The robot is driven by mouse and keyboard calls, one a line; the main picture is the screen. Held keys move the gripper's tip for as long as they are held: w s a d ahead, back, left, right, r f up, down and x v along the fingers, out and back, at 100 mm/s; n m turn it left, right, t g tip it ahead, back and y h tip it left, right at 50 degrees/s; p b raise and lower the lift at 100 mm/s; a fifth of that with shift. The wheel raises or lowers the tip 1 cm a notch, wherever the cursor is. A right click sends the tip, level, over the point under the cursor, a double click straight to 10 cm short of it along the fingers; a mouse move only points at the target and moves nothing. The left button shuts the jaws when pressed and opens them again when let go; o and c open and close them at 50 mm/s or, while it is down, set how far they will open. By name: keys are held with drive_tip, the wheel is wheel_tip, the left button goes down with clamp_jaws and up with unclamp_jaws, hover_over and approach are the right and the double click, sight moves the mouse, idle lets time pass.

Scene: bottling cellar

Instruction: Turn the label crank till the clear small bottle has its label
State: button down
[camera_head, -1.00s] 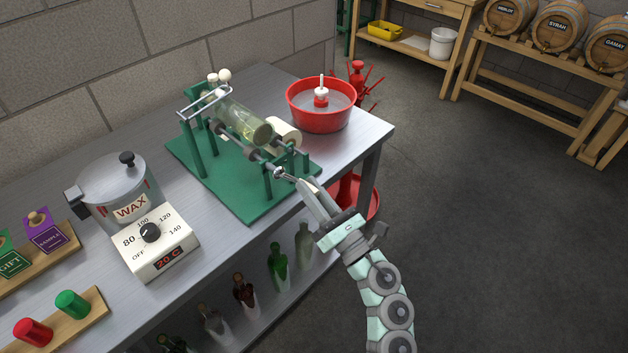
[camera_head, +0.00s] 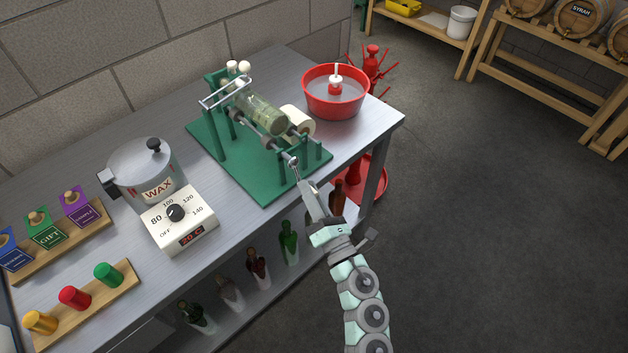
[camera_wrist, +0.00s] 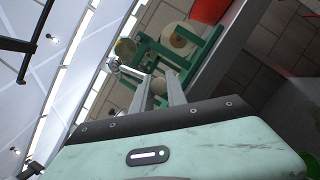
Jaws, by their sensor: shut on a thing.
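The green label machine (camera_head: 228,166) stands on the metal bench. A clear, slightly greenish small bottle (camera_head: 261,114) lies on its side on the rollers, beside a cream label roll (camera_head: 299,122). I cannot make out a label on the bottle. The label crank (camera_head: 293,161) is at the machine's front right end. My gripper (camera_head: 299,180) reaches it from below right and is shut at the crank's handle, which the fingers mostly hide. In the wrist view the gripper's fingers (camera_wrist: 158,88) have a pale round piece between them, with the metal crank joint (camera_wrist: 115,63) just beyond.
A wax pot (camera_head: 143,175) with a dial box (camera_head: 180,219) stands left of the machine. A red basin (camera_head: 336,104) is at the back right. Several bottles stand on the shelf below.

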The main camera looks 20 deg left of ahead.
drive_tip(key=s+a+r+m+g+h+p, duration=0.2)
drive_tip(key=s+m+p, duration=0.6)
drive_tip(key=p, duration=1.7)
wheel_tip(320, 180, up, 3)
drive_tip(key=a+m+h, duration=0.1)
drive_tip(key=m+h, duration=0.1)
drive_tip(key=m, duration=0.3)
drive_tip(key=shift+s+a+m+p, duration=0.2)
drive_tip(key=shift+a+m+p, duration=0.1)
drive_tip(key=shift+a, duration=0.1)
drive_tip(key=c, duration=1.3)
unclamp_jaws()
drive_tip(key=shift+c, duration=0.2)
drive_tip(key=v, duration=1.1)
drive_tip(key=shift+r+b, duration=0.2)
drive_tip(key=shift+b, duration=0.2)
